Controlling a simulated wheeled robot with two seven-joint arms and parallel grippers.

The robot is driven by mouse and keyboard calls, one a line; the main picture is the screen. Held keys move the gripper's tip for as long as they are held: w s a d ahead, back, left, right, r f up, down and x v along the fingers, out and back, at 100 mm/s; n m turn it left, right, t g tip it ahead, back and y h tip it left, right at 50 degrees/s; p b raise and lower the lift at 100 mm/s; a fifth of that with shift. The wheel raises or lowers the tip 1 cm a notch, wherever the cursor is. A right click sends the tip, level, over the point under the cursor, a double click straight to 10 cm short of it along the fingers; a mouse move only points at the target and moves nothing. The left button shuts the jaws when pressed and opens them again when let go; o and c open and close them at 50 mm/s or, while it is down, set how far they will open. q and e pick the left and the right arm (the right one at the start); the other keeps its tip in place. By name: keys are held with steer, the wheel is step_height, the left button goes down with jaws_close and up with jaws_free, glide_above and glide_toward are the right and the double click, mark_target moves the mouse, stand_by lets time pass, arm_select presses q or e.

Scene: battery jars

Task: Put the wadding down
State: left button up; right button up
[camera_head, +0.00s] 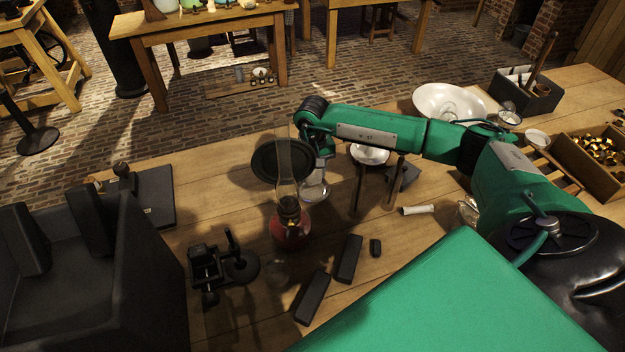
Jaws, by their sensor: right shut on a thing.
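My right arm reaches in from the right and its wrist bends down over the middle of the table. My right gripper (318,162) is at its end, small and dim, partly behind the dark disc and the glass chimney. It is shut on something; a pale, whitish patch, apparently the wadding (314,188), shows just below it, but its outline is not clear. A lamp with a red base (290,232) and tall glass chimney stands just in front, to the left. My left gripper is not in view.
Around the gripper are a dark round disc (281,160), a white bowl (369,155) and a white roll (418,210). Dark blocks (348,259) and a black instrument (222,266) lie nearer. A large white basin (448,101) stands behind. Bare wood (215,195) shows at left.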

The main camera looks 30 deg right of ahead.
mark_target(313, 190)
steer(key=shift+f, duration=0.3)
step_height(313, 190, down, 3)
steer(key=shift+f+p, duration=0.2)
steer(key=shift+p, duration=0.2)
steer(key=shift+f, duration=0.2)
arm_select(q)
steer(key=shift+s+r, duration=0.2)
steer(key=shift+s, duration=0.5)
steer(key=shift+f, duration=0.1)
arm_select(e)
steer(key=shift+f, duration=0.15)
steer(key=o, duration=0.7)
steer(key=shift+c, duration=0.2)
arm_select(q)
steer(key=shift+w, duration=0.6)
